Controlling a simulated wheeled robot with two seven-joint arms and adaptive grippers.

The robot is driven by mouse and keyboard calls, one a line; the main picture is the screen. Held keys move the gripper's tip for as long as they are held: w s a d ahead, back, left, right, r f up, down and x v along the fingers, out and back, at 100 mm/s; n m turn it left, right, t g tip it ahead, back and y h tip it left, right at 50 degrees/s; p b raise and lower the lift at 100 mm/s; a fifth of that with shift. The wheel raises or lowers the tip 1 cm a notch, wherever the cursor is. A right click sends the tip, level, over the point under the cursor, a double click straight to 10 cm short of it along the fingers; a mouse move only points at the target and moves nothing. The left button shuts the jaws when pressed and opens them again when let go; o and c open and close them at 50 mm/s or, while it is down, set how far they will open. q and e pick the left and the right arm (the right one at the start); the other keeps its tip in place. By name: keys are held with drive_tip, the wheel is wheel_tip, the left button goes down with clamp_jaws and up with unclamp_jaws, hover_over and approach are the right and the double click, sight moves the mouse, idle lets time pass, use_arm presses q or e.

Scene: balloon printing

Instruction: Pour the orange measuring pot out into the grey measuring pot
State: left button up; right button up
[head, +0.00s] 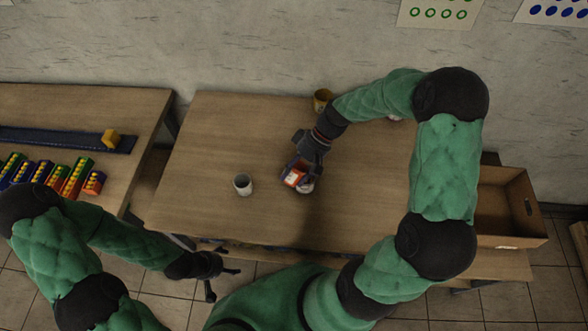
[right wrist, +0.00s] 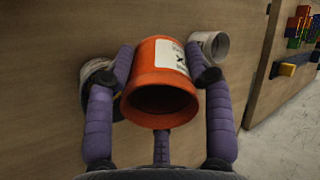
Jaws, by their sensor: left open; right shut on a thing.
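The orange measuring pot (head: 295,176) with a white label is in my right gripper (head: 300,170), above the table. In the right wrist view the orange pot (right wrist: 160,82) sits between the purple fingers of my right gripper (right wrist: 163,85), its dark mouth facing the camera; its contents do not show. A grey-white pot (head: 243,184) stands upright to its left, apart from it; it also shows in the right wrist view (right wrist: 212,46). Another pale pot (head: 306,186) is partly hidden under the orange pot and gripper. My left gripper (head: 224,281) is open and empty before the table's front edge.
A yellow pot (head: 322,99) stands at the table's back, beside my right arm. A cardboard box (head: 510,207) is at the right. Coloured blocks (head: 62,176) lie on the left table. The wooden table (head: 205,150) is clear at left.

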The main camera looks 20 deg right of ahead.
drive_tip(key=shift+s+r+h+p, duration=0.1)
drive_tip(key=shift+r+h+p, duration=0.1)
drive_tip(key=shift+h+p, duration=0.4)
use_arm(q)
drive_tip(key=shift+r, duration=0.85)
use_arm(e)
drive_tip(key=shift+f, duration=0.2)
drive_tip(key=shift+r+h+p, duration=0.15)
drive_tip(key=shift+h+p, duration=0.35)
drive_tip(key=shift+h, duration=0.1)
drive_tip(key=shift+d+h+p, duration=0.1)
drive_tip(key=shift+h+p, duration=0.6)
use_arm(q)
drive_tip(key=shift+r, duration=1.4)
use_arm(e)
drive_tip(key=shift+d+f+t+h, duration=0.2)
drive_tip(key=shift+f+t+h, duration=0.15)
drive_tip(key=shift+h, duration=0.25)
